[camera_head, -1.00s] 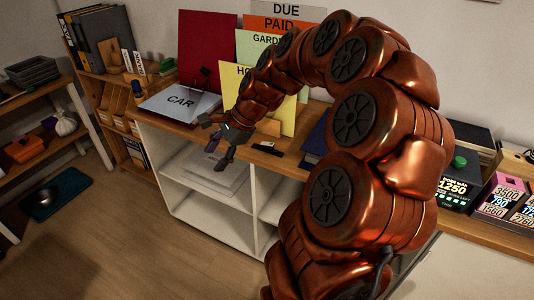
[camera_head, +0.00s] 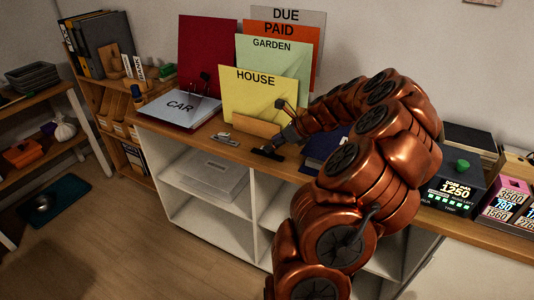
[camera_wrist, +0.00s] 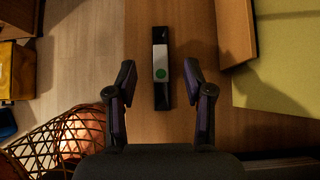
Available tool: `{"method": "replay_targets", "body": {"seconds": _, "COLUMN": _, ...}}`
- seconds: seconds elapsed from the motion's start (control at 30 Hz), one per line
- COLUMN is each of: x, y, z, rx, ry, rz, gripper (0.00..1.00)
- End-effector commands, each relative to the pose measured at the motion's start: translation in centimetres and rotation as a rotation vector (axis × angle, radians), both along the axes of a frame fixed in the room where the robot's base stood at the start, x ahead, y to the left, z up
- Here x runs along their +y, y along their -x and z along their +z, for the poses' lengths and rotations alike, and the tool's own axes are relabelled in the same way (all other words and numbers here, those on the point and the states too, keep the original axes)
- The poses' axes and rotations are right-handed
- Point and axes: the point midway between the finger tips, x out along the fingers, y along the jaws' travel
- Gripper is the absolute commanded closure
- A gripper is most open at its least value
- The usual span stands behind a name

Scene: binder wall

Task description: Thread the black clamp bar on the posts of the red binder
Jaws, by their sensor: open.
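The red binder (camera_head: 207,50) lies open at the back left of the counter, its red cover upright against the wall. A stack of sheets marked CAR (camera_head: 180,107) lies on it, and thin dark posts (camera_head: 205,78) rise at its back edge. The black clamp bar (camera_head: 266,153) lies flat on the counter to the right of the binder.
A small silvery object (camera_head: 224,138) lies near the front edge. A dark blue item (camera_head: 322,147) lies right of my gripper.

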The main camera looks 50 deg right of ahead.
Motion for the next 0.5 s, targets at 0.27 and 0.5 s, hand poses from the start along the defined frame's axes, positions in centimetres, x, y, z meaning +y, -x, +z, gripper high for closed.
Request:
{"method": "replay_targets", "body": {"seconds": 0.27, "x": 0.8, "y": -2.4, "z": -2.7, "rx": 0.001, "ry": -0.002, "rz": 0.004, "gripper": 0.48}}
{"method": "replay_targets", "body": {"seconds": 0.5, "x": 0.8, "y": -2.9, "z": -3.3, "rx": -0.001, "ry": 0.002, "rz": 0.001, "gripper": 0.48}}
